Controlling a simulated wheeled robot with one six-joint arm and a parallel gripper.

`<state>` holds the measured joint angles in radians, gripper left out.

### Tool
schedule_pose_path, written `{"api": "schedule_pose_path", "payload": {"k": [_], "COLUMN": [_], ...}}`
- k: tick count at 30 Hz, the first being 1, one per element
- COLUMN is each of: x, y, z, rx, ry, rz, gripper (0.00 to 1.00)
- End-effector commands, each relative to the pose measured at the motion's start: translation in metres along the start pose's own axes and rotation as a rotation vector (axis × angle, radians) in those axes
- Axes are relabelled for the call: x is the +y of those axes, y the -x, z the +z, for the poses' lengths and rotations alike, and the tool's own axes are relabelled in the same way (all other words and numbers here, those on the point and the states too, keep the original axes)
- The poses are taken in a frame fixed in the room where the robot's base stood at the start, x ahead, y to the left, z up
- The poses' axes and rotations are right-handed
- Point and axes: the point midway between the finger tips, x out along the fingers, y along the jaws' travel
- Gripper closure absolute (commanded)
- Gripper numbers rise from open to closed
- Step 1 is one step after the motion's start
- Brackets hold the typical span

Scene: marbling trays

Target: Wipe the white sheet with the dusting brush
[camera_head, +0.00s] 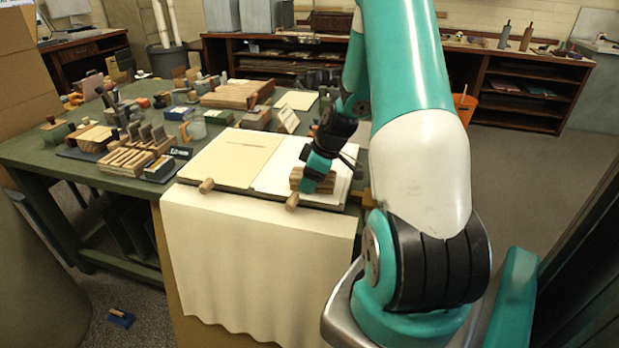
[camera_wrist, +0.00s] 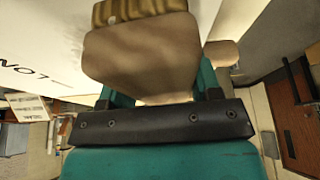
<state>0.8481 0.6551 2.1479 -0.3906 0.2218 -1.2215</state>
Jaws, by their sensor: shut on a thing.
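The white sheet (camera_head: 273,179) lies on the green table near its front right corner, partly hidden behind my gripper and arm. It also fills the upper left of the wrist view (camera_wrist: 45,35). My gripper (camera_head: 318,172) is over the right part of the sheet, shut on the dusting brush (camera_head: 297,178), a wooden block. In the wrist view the brush's tan body (camera_wrist: 150,55) sits between my fingers (camera_wrist: 158,88), with a ribbed brown band beyond it. I cannot tell whether the brush touches the sheet.
Wooden pegs (camera_head: 207,186) stand at the front edge above a hanging cloth (camera_head: 255,260). Blocks, combs and boxes crowd the table's left and back. A blue item (camera_head: 121,317) lies on the floor.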

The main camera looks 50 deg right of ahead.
Motion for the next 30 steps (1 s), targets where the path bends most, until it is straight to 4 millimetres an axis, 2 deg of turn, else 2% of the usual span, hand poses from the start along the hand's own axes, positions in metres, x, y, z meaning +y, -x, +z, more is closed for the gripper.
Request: {"api": "schedule_pose_path", "payload": {"k": [8, 18, 26, 30], "x": [0.001, 0.029, 0.039, 0.051], "y": [-0.003, -0.002, -0.002, -0.002], "z": [0.001, 0.003, 0.004, 0.006], "rx": [0.000, 0.001, 0.001, 0.001], "ry": [0.000, 0.000, 0.000, 0.000], "rz": [0.001, 0.001, 0.001, 0.001], "gripper": [0.61, 0.61, 0.61, 0.61]}}
